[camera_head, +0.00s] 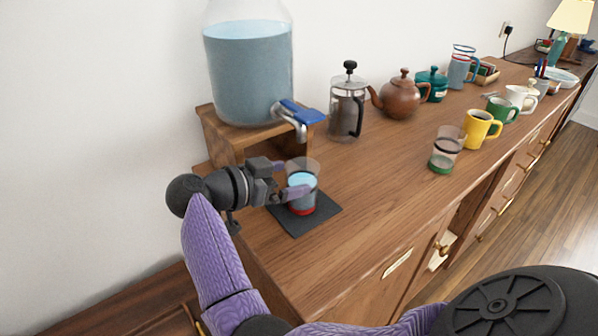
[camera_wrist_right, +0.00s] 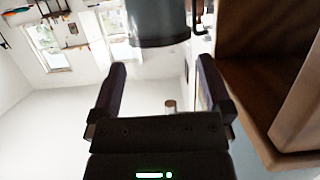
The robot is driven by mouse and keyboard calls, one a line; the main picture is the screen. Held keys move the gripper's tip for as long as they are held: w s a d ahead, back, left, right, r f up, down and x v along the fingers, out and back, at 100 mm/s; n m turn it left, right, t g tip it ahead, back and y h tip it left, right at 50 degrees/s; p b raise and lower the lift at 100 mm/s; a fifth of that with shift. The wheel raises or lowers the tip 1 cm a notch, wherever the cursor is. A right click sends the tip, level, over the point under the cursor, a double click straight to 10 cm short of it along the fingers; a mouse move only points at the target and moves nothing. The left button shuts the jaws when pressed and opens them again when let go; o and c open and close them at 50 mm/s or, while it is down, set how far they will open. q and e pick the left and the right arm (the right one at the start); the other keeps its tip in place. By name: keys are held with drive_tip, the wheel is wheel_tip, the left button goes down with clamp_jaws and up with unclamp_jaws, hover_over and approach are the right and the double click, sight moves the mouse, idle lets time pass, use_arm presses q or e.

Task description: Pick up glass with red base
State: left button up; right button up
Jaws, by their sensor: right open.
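The glass with the red base (camera_head: 302,209) stands upright on a dark square mat (camera_head: 322,217) in the head view and holds light blue liquid. My right gripper (camera_head: 290,181) is open at the left side of the glass. One purple finger overlaps the front of the glass in the picture; I cannot tell whether it touches. In the right wrist view the two fingers (camera_wrist_right: 160,88) are spread wide with nothing gripped. A grey-blue cylinder (camera_wrist_right: 158,22) shows past them; I cannot tell if it is the glass. My left gripper is not in view.
A water dispenser (camera_head: 250,75) with a blue-handled tap stands on a wooden stand (camera_head: 225,140) just behind the glass. A French press (camera_head: 347,110), brown teapot (camera_head: 400,98), green-based glass (camera_head: 445,150) and yellow mug (camera_head: 478,130) stand farther right. The wood right of the mat is clear.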

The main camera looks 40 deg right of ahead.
drive_tip(key=b+x, duration=0.1)
drive_tip(key=x, duration=0.3)
drive_tip(key=shift+r, duration=0.2)
clamp_jaws()
